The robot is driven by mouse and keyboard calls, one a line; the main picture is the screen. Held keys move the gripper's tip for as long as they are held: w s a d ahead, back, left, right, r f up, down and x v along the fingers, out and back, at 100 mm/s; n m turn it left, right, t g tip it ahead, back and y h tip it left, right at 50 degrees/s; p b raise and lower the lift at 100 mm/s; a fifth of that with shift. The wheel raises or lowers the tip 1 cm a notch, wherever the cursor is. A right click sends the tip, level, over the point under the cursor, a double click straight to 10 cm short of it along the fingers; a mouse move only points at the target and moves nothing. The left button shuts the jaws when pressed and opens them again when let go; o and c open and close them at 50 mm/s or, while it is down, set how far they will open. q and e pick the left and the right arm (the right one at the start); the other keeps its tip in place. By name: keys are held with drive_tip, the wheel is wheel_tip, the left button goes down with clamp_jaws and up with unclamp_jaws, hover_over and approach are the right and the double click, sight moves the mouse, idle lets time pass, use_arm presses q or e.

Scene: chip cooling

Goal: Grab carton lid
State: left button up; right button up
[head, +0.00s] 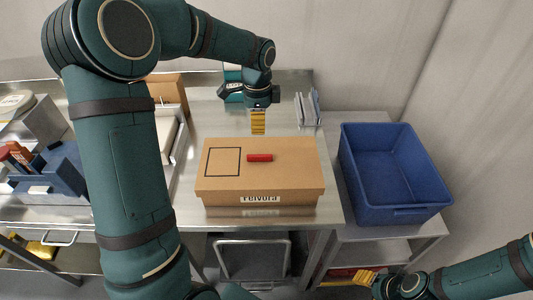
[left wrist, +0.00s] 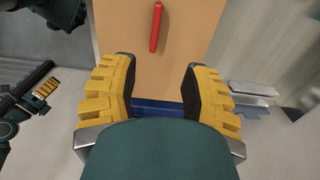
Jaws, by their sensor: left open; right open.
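The closed brown carton has a flat lid (head: 290,178) with a red handle (head: 260,158) and a black square outline. A white label (head: 261,198) is on its front. My left gripper (head: 258,130) is open and empty, pointing down near the lid's back edge, behind the red handle. In the left wrist view the open yellow fingers (left wrist: 158,88) straddle a part of the brown surface (left wrist: 185,45), with the red handle (left wrist: 155,27) beyond them. I cannot tell whether they touch it. My right gripper (head: 366,277) is open, low at the lower right, away from the carton.
The carton stands on a steel table (head: 205,120). An empty blue bin (head: 352,170) stands on a lower table to the right. Upright thin plates (head: 309,107) stand behind the carton at the right. A blue holder (head: 55,180) with red-handled items is at the left.

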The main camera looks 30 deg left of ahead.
sight(259, 155)
use_arm(q)
drive_tip(key=f, duration=0.8)
drive_tip(key=shift+s+d+f+b, duration=0.1)
drive_tip(key=shift+s+f+b, duration=0.2)
drive_tip(key=shift+s+f, duration=0.1)
drive_tip(key=shift+w+d+f, duration=0.1)
drive_tip(key=shift+d+f, duration=0.05)
drive_tip(key=shift+f, duration=2.1)
clamp_jaws()
